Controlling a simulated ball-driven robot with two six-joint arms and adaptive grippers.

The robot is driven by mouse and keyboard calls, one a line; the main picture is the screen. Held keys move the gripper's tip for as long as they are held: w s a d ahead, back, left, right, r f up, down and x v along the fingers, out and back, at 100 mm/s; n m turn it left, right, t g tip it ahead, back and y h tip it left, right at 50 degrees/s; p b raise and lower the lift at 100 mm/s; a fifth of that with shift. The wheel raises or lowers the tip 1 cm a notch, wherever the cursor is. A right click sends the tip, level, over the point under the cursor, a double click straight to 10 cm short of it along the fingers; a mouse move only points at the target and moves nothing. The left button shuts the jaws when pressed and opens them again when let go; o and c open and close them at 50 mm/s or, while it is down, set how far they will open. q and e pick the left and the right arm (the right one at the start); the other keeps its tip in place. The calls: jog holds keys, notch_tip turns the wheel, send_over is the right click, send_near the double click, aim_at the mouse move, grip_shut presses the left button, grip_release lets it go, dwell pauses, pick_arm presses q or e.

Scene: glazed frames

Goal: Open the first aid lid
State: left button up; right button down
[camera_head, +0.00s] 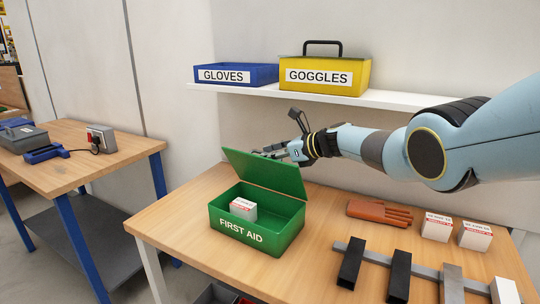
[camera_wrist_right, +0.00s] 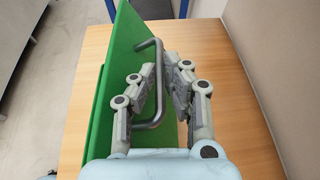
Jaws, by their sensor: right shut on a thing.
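The green first aid box (camera_head: 260,233) stands on the wooden table with its lid (camera_head: 266,172) raised and tilted up at the back. A small white carton (camera_head: 243,209) lies inside the box. My right gripper (camera_head: 272,151) is behind the raised lid, partly hidden by it. In the right wrist view, the fingers of my right gripper (camera_wrist_right: 167,75) are shut on a grey bar handle (camera_wrist_right: 159,95), which is fixed to the green lid (camera_wrist_right: 117,80). My left gripper is not in view.
A shelf above carries a blue gloves bin (camera_head: 236,74) and a yellow goggles box (camera_head: 325,76). Another table (camera_head: 75,150) stands at left.

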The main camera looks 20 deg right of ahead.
jog(key=shift+r, duration=0.1)
dwell(0.8)
jog(key=c, duration=1.7)
grip_release()
jog(key=shift+s+d, duration=0.35)
jog(key=v, duration=1.1)
jog(key=shift+a, duration=0.15)
jog(key=shift+c, duration=0.2)
